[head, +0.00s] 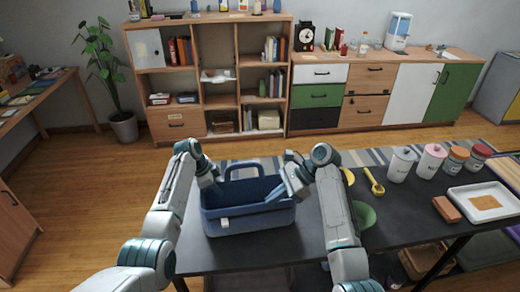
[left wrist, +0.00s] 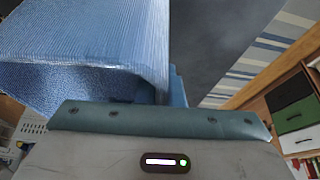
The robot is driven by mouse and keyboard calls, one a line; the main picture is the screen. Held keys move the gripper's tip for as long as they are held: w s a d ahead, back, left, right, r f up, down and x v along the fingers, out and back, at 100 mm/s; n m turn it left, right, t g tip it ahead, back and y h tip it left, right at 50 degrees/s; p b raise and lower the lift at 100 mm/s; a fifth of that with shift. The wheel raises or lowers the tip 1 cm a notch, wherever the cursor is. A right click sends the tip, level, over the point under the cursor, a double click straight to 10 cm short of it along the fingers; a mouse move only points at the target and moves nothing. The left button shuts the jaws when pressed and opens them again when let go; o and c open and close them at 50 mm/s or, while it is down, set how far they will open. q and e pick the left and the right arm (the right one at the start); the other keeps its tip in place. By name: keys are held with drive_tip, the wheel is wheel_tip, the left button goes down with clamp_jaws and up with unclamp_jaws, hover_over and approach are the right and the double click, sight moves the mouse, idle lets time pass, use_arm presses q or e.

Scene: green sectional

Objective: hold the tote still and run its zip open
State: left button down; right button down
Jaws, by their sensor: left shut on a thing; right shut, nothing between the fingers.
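A blue tote (head: 248,222) stands upright on the dark table, with a raised handle at the back and a small pale patch low on its front. My left gripper (head: 212,188) is shut on the tote at its left end, near the top edge. In the left wrist view the tote's ribbed blue side (left wrist: 90,40) fills the upper left, and the fingertips are hidden. My right gripper (head: 284,190) is shut with nothing between its fingers, at the tote's top right. I cannot tell whether it touches the tote. The zip cannot be made out.
On the table (head: 300,240), a green bowl (head: 364,215) and a yellow scoop (head: 374,183) lie close to my right arm. Canisters (head: 401,165), jars (head: 456,158), a brown block (head: 447,209) and a white tray (head: 487,203) stand further right. Shelves (head: 215,60) are at the back.

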use_arm(q)
drive_tip(key=c, duration=1.5)
unclamp_jaws()
